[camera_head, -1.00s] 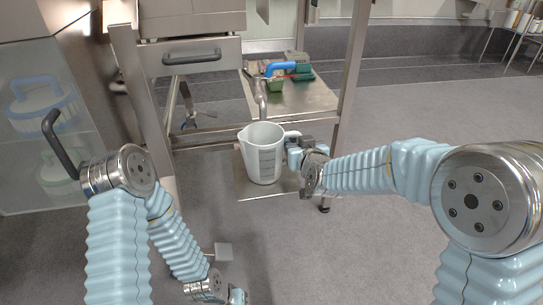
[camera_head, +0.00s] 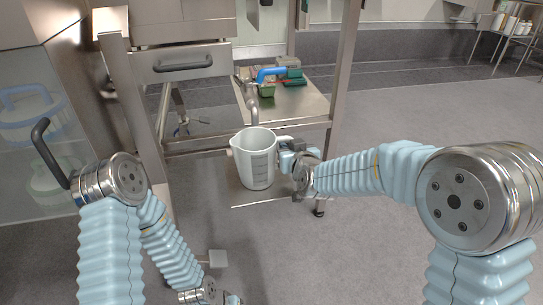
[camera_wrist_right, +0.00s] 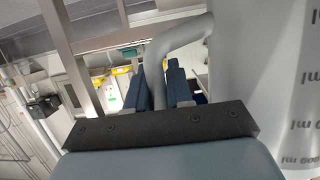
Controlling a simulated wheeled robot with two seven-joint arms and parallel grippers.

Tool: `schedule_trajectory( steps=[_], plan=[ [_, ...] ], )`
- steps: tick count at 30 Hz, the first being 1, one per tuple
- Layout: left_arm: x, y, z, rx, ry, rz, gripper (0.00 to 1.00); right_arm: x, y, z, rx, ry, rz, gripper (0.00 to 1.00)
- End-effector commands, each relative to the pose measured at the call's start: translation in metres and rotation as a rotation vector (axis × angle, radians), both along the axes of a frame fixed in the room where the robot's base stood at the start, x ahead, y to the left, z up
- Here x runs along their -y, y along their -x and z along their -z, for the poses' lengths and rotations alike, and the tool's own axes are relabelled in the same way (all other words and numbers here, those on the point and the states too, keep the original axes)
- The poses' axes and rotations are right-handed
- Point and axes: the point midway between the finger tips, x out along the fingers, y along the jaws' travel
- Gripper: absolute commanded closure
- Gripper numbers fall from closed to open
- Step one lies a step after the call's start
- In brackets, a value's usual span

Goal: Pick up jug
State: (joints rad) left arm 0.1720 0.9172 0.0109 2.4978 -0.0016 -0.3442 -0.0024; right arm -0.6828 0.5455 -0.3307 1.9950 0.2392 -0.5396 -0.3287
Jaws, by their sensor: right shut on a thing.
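The jug (camera_head: 257,165) is a pale grey measuring jug with dark scale marks. It is upright over the low metal shelf of the steel trolley; I cannot tell whether its base touches the shelf. My right gripper (camera_head: 287,146) is at its right side, shut on the jug's handle. In the right wrist view, the curved handle (camera_wrist_right: 182,36) passes between the two dark fingers (camera_wrist_right: 166,88), and the jug's marked wall (camera_wrist_right: 268,70) fills the right side. My left gripper (camera_head: 231,299) is low at the bottom edge, mostly cut off, empty floor around it.
The low shelf (camera_head: 258,203) shows a bare front edge below the jug. A higher steel shelf (camera_head: 302,106) behind holds a blue-handled thing (camera_head: 270,74) and green items. A trolley leg (camera_head: 344,65) stands right of the jug. Open floor (camera_head: 380,260) lies in front and right.

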Motion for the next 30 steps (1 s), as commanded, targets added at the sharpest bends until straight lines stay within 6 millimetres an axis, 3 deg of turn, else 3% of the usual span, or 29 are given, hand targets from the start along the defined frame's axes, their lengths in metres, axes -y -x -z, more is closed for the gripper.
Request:
schedule_trajectory(
  steps=[5, 9, 11, 27, 30],
  plan=[
    [0.000, 0.000, -0.002, 0.000, 0.000, 0.000, 1.00, 0.001, 0.000, -0.004, 0.001, 0.002, 0.000, 1.00],
    [-0.001, 0.000, -0.007, 0.001, -0.001, 0.000, 1.00, 0.000, 0.000, -0.019, 0.002, 0.001, 0.001, 1.00],
    [-0.001, 0.000, -0.005, 0.002, -0.001, -0.001, 1.00, 0.003, 0.010, -0.016, -0.001, 0.001, 0.000, 1.00],
    [-0.001, 0.000, -0.014, 0.003, -0.004, -0.002, 1.00, 0.047, 0.143, -0.017, 0.001, -0.001, -0.001, 1.00],
    [-0.001, 0.000, 0.004, 0.001, -0.002, -0.002, 1.00, 0.051, 0.154, -0.011, 0.006, -0.003, 0.003, 1.00]
  ],
)
